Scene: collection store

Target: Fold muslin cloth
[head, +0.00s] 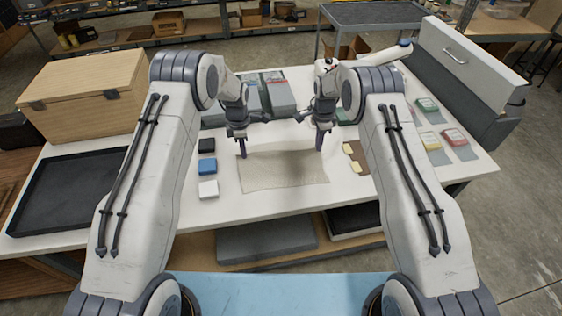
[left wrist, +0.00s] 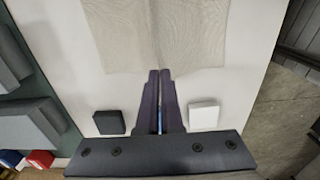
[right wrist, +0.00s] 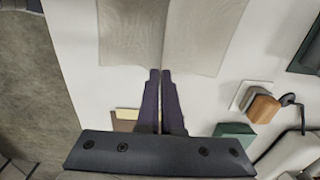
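The beige muslin cloth (head: 285,175) is spread in the middle of the white table in the head view. A straight crease line runs along it between my two grippers. My left gripper (head: 242,155) is shut at the cloth's left edge; the left wrist view shows its fingertips (left wrist: 160,73) meeting the cloth (left wrist: 195,35) at the crease. My right gripper (head: 320,150) is shut at the right edge, and in the right wrist view its fingertips (right wrist: 160,73) meet the cloth (right wrist: 205,35) at the same crease. The cloth's height at the crease is hard to judge.
Black (head: 206,145), blue (head: 207,166) and white (head: 208,190) blocks stand left of the cloth. A black tray (head: 30,222) and wooden chest (head: 85,85) are further left. Grey boxes (head: 276,92) lie behind; small samples (head: 428,103) lie right. Bare table lies in front.

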